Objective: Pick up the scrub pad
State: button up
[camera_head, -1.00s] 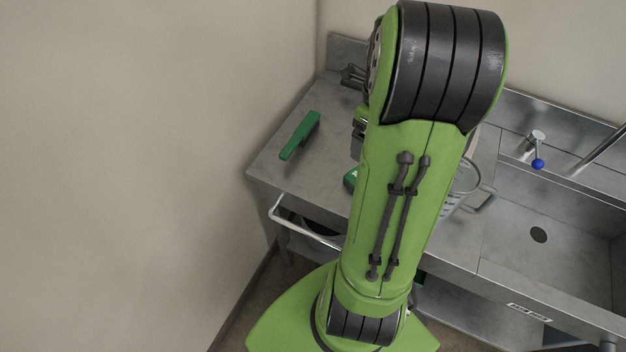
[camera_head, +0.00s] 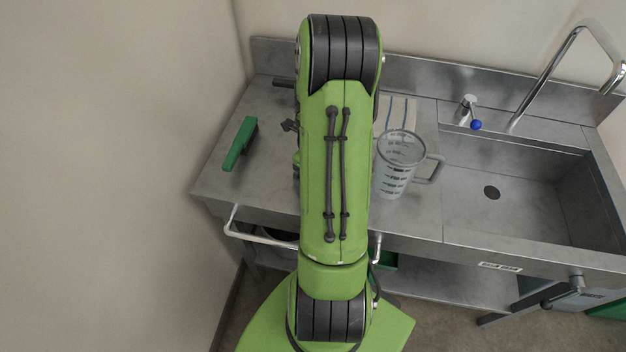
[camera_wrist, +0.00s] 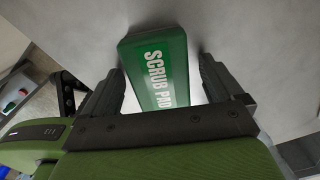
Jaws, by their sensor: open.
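The scrub pad (camera_wrist: 158,68) is a green block with white "SCRUB PAD" lettering, seen in the wrist view flat against the grey steel surface. My gripper (camera_wrist: 161,74) is open, with one dark finger on each side of the pad. The pad's near end is hidden behind the gripper's crossbar. I cannot tell whether the fingers touch it.
A green long-shaped object (camera_head: 239,144) lies on the left of the steel counter (camera_head: 215,185). A clear measuring jug (camera_head: 391,180) stands right of my arm, before the sink (camera_head: 520,200). A wall closes the left side.

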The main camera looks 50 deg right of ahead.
jog(key=c, duration=1.1)
notch_tip(320, 180, up, 10)
jog(key=shift+f+p, duration=0.1)
jog(key=shift+p, duration=1.05)
jog(key=shift+c, duration=0.2)
